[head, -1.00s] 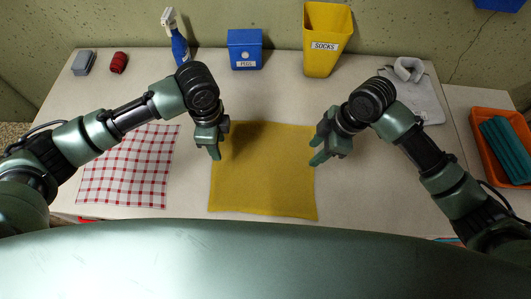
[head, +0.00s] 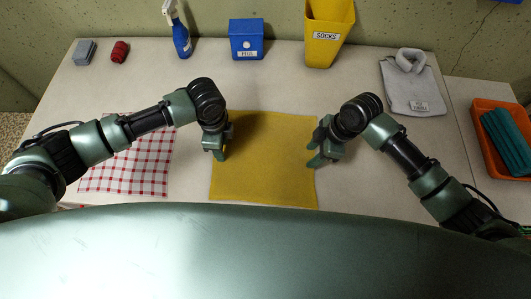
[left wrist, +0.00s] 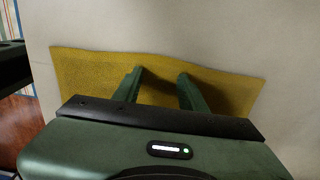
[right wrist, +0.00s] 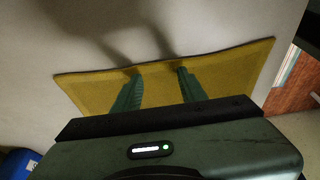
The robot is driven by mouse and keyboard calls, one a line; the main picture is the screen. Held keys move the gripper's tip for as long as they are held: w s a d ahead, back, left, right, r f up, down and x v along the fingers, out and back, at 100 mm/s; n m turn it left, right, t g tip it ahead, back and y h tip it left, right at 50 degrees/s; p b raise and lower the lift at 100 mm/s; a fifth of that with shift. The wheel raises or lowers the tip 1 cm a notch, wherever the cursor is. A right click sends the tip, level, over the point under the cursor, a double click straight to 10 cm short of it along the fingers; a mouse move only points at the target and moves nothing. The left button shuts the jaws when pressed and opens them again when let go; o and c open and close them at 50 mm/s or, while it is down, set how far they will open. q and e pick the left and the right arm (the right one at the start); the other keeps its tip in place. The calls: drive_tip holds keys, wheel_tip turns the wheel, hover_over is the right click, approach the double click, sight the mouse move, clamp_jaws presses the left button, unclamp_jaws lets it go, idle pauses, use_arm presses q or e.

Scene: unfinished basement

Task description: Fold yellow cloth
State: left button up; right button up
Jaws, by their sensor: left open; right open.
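The yellow cloth (head: 265,165) lies flat and spread out on the table, roughly square. My left gripper (head: 219,155) is at the cloth's left edge in the head view, open and empty. My right gripper (head: 316,160) is at its right edge, also open and empty. In the left wrist view the cloth (left wrist: 88,75) lies beyond and below the open fingers (left wrist: 158,78). In the right wrist view the cloth (right wrist: 232,75) shows behind the open fingers (right wrist: 158,74). I cannot tell whether the fingertips touch it.
A red-checked cloth (head: 130,165) lies to the left, partly under my left arm. At the back stand a spray bottle (head: 179,35), a blue box (head: 246,40) and a yellow socks bin (head: 327,38). A grey folded garment (head: 411,85) and an orange tray (head: 480,150) are right.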

use_arm(q)
drive_tip(key=shift+f, duration=0.1)
drive_tip(key=shift+c, duration=0.2)
use_arm(e)
drive_tip(key=shift+f, duration=0.25)
drive_tip(key=shift+c, duration=0.2)
use_arm(q)
clamp_jaws()
use_arm(e)
clamp_jaws()
